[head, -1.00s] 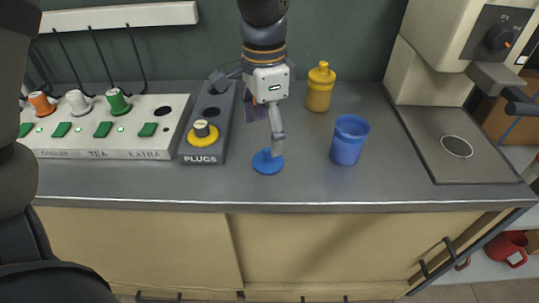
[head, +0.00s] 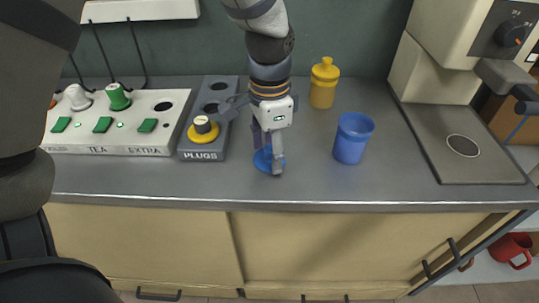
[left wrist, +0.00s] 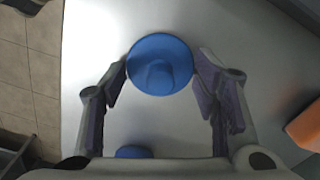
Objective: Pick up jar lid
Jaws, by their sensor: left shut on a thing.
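The jar lid is a round blue disc (head: 261,163) with a raised knob, on the grey counter near its front edge. It also shows in the left wrist view, where the blue lid (left wrist: 175,50) sits between my fingertips. My left gripper (head: 269,160) points down over it and is shut on its rim, one finger on each side, and partly hides it in the head view. I cannot tell whether the lid is off the counter. A blue jar (head: 351,140) stands open to the right of the lid. My right gripper is not in view.
A yellow bottle (head: 323,84) stands behind the jar. A dark plugs box (head: 222,128) with a yellow-based plug (head: 202,130) is close left of my gripper. A white switch panel (head: 110,139) lies farther left, a machine (head: 455,110) at right. The counter right of the jar is clear.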

